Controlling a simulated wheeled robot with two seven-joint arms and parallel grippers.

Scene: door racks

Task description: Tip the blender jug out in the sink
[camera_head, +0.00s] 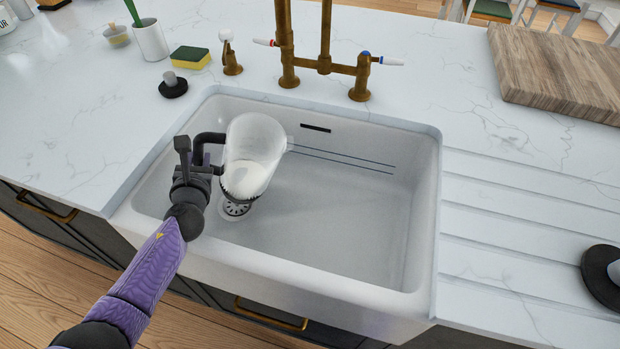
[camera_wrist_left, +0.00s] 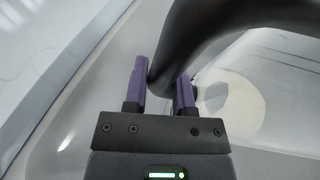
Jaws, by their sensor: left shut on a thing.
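The blender jug (camera_head: 253,150) is clear with a dark handle and holds white contents low inside it. It is over the left part of the white sink (camera_head: 330,220), near upright with a slight tilt, its open rim up. My left gripper (camera_head: 207,165) is shut on the jug's dark handle (camera_head: 208,140). In the left wrist view my gripper's purple fingers (camera_wrist_left: 162,90) sit on both sides of the dark handle (camera_wrist_left: 210,35), and the pale contents (camera_wrist_left: 245,108) show through the jug. The sink drain (camera_head: 236,208) shows just below the jug. My right gripper is not in view.
A brass tap (camera_head: 325,65) stands behind the sink. A sponge (camera_head: 190,58), a white cup (camera_head: 151,40) and a black round item (camera_head: 173,86) are at the back left. A wooden board (camera_head: 560,70) and a dark disc (camera_head: 604,275) are on the right. The sink's right half is clear.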

